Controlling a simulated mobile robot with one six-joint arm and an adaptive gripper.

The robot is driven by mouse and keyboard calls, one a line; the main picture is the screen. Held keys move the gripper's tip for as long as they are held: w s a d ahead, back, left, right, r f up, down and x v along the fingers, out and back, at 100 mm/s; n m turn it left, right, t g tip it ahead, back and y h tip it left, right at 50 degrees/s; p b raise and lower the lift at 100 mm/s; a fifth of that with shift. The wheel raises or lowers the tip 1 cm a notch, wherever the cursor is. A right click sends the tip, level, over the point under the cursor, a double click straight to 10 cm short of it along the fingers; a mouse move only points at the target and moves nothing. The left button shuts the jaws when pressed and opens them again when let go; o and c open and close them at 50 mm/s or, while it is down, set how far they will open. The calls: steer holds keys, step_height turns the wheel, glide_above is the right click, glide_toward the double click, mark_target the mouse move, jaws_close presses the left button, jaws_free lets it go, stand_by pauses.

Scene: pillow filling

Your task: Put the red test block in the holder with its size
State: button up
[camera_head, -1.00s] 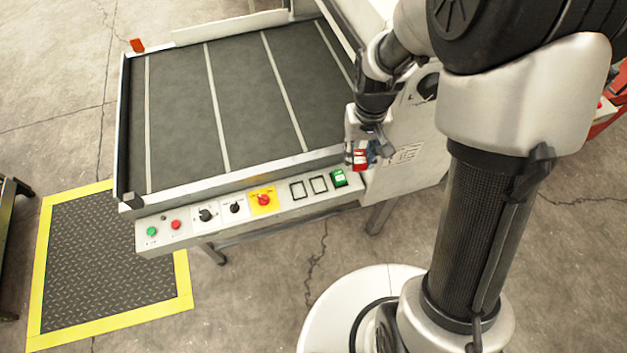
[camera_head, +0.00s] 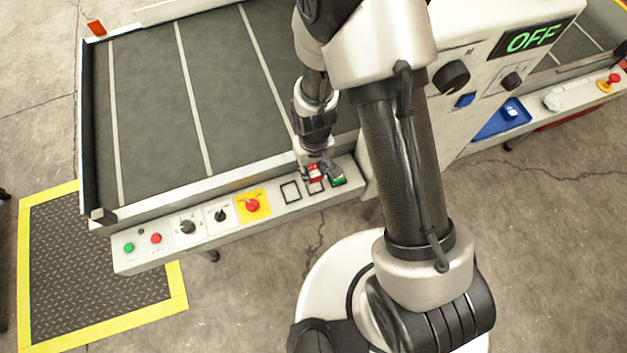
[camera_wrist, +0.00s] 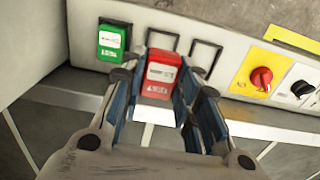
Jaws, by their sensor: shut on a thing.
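My gripper (camera_head: 316,168) is shut on the red test block (camera_head: 315,173) over the right part of the front control panel. In the wrist view the block (camera_wrist: 160,79) sits between the blue-sided fingers of my gripper (camera_wrist: 163,86), its white label showing. It overlaps the black-outlined middle holder (camera_wrist: 163,32); I cannot tell whether it touches the panel. Another black-outlined holder (camera_wrist: 207,43) is empty and shows in the head view (camera_head: 290,183) left of the block. A green block (camera_wrist: 112,39) fills the third holder; it also shows in the head view (camera_head: 339,182).
The panel (camera_head: 127,265) also carries a red knob on yellow (camera_head: 253,205), black knobs and push buttons. The dark bed (camera_head: 150,115) behind it is clear. A machine housing with a green OFF display (camera_head: 527,40) and a blue tray (camera_head: 500,118) are at right.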

mark_target(313, 170)
steer(key=shift+w+f+b, duration=0.1)
steer(key=shift+f+b, duration=0.8)
steer(key=shift+f, duration=2.25)
steer(key=shift+f, duration=0.2)
steer(key=o, duration=1)
steer(key=shift+o, duration=0.2)
steer(key=shift+r, duration=0.15)
step_height(313, 170, up, 12)
steer(key=p, duration=0.4)
steer(key=shift+r+p, duration=0.15)
steer(key=shift+p, duration=0.15)
